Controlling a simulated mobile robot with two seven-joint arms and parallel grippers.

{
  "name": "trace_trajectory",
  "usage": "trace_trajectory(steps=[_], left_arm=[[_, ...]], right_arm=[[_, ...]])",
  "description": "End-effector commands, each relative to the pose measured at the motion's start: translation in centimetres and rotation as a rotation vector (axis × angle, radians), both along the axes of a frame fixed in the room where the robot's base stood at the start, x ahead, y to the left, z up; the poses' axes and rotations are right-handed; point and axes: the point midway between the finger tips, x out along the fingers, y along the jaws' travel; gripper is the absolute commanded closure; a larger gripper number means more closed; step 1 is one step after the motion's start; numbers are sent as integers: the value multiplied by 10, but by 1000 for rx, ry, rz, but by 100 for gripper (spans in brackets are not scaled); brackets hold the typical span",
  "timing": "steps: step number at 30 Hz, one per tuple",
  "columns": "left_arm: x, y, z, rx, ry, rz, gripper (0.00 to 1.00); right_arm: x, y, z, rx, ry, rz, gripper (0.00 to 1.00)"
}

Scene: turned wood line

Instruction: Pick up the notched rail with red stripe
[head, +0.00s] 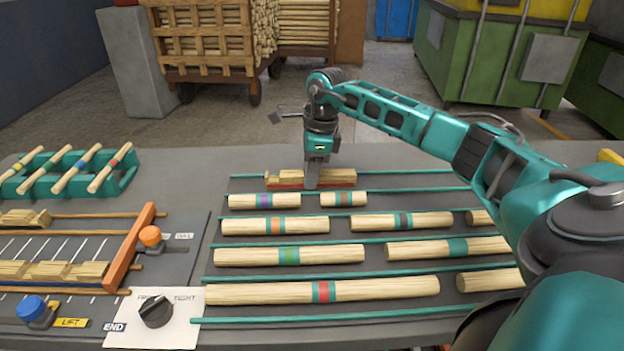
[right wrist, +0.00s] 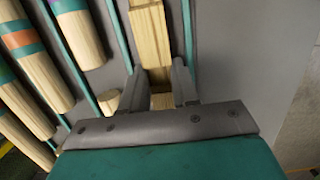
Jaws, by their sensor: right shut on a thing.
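The notched rail with red stripe (head: 340,177) lies at the far end of the rack, behind the rows of round wood pieces. It is pale wood with a red band along its lower front side, and a stepped left end. My right gripper (head: 312,182) points straight down over its middle and is shut on it. In the right wrist view the rail (right wrist: 151,40) runs between the two fingers (right wrist: 160,88); its red stripe does not show there. I cannot tell whether the rail is clear of the table. My left gripper is not in view.
Several round wood pieces with coloured bands, such as the red-banded one (head: 380,290), lie between teal strips (head: 400,239) in front. A teal rack (head: 125,182) with sticks, an orange-barred fixture (head: 125,265) and a dial panel (head: 185,325) stand left. Bare table lies behind the rail.

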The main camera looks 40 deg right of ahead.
Motion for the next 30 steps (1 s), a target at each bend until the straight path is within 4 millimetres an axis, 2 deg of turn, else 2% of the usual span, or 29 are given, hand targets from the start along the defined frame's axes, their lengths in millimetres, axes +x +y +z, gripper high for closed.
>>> trace_trajectory(steps=[8, 14, 20, 30], left_arm=[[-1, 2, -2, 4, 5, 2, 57], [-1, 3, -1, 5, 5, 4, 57], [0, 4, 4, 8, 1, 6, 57], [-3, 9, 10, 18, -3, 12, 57]], right_arm=[[0, 0, 2, -1, -1, -1, 100], [1, -1, 17, 0, -2, -1, 100], [1, -1, 56, -1, -6, -2, 100], [1, 0, 142, 1, -6, -1, 100]])
